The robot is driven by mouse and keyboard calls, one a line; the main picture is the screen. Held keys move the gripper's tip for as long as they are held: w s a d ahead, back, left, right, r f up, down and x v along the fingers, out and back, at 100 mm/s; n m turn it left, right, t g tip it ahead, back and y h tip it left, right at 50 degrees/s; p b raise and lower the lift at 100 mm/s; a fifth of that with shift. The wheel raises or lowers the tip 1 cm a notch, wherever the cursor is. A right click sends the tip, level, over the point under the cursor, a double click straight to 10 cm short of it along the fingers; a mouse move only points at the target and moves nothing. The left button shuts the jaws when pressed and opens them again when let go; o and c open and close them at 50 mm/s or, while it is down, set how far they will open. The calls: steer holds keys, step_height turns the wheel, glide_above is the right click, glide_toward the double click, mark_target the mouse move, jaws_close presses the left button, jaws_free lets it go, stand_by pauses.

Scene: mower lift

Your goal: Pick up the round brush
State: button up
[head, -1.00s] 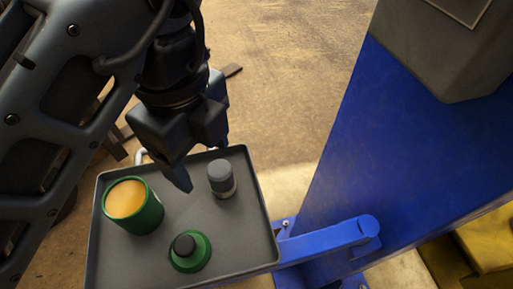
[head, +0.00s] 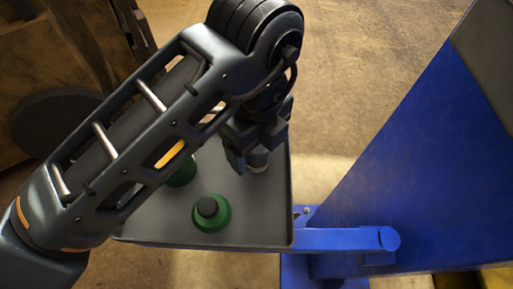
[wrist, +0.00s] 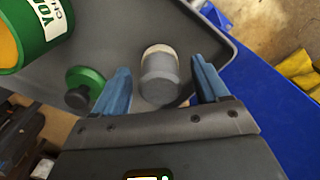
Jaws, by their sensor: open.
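The round brush, a short grey cylinder with a pale band (wrist: 159,75), stands on the grey tray (wrist: 110,35). In the head view only its pale lower part (head: 259,162) shows below my gripper (head: 254,158). In the wrist view my gripper (wrist: 158,66) is open, with one blue finger on each side of the brush.
A green tin with orange contents (wrist: 32,32) and a green round piece with a black knob (head: 211,212) share the tray. A blue post (head: 400,180) and blue arm (head: 345,239) stand to the right. The tray's front right part is bare.

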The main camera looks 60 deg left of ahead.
steer(key=shift+c, duration=0.2)
steer(key=c, duration=1.1)
steer(key=shift+r, duration=0.15)
step_height(320, 180, up, 4)
steer(key=shift+f+b, duration=0.15)
steer(key=shift+b, duration=0.3)
steer(key=w+d+r, duration=0.1)
steer(key=d+r, duration=0.6)
steer(key=d, duration=0.4)
steer(key=shift+d, duration=0.3)
steer(key=o, duration=0.5)
steer(key=c, duration=0.4)
